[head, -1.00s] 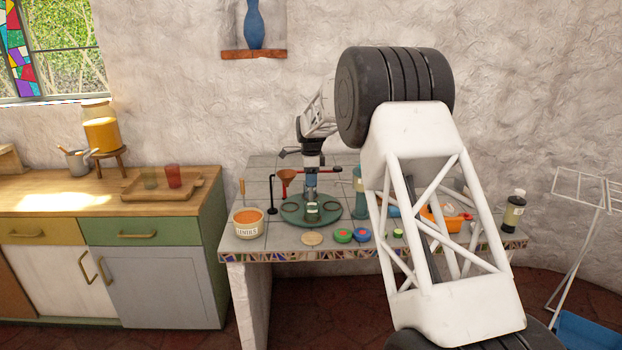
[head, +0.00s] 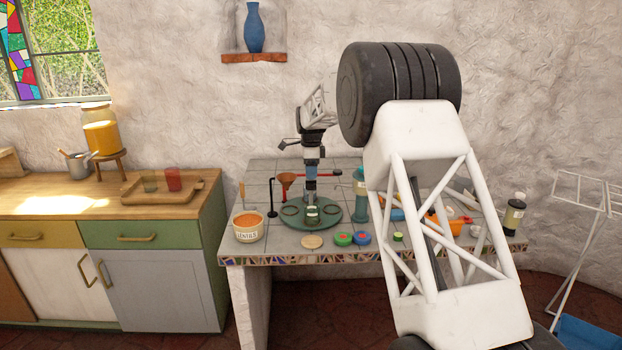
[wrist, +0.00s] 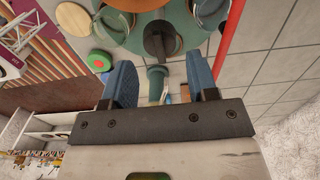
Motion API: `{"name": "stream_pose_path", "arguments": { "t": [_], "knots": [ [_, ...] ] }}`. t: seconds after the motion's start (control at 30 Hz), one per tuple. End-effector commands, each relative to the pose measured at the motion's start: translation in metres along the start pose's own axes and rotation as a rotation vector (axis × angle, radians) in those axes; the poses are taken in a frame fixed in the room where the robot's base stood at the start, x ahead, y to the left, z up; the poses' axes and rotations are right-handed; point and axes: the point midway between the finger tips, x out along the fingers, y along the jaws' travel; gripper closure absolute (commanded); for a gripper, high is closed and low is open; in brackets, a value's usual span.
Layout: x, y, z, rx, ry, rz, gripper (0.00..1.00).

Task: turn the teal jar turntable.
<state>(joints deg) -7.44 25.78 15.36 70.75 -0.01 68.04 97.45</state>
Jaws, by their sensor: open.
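The teal turntable (head: 341,213) is a round disc on the tiled counter. Round rimmed holders or jars sit on it, and a small jar (head: 312,218) shows at its front. My gripper (head: 311,193) points down over the middle of the disc; contact cannot be told. In the wrist view the turntable (wrist: 183,22) fills the top middle, with a dark upright post or knob (wrist: 158,40) near its edge. My gripper's blue fingers (wrist: 162,78) are apart, with nothing visibly held between them. Part of the disc is hidden by the gripper.
A teal bottle (head: 361,195) stands close right. Round lids (head: 343,238) and a wooden disc (head: 313,241) lie in front. A red bar (head: 325,174) runs behind.

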Motion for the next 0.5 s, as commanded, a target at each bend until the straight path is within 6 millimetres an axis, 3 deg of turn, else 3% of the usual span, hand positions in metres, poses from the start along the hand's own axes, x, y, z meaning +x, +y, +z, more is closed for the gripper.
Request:
{"name": "stream_pose_path", "arguments": {
  "t": [0.2, 0.5],
  "knots": [
    [-0.025, 0.000, 0.000, 0.000, 0.000, -0.001, 0.46],
    [-0.035, 0.000, 0.000, 0.000, 0.000, 0.002, 0.46]
  ]
}}
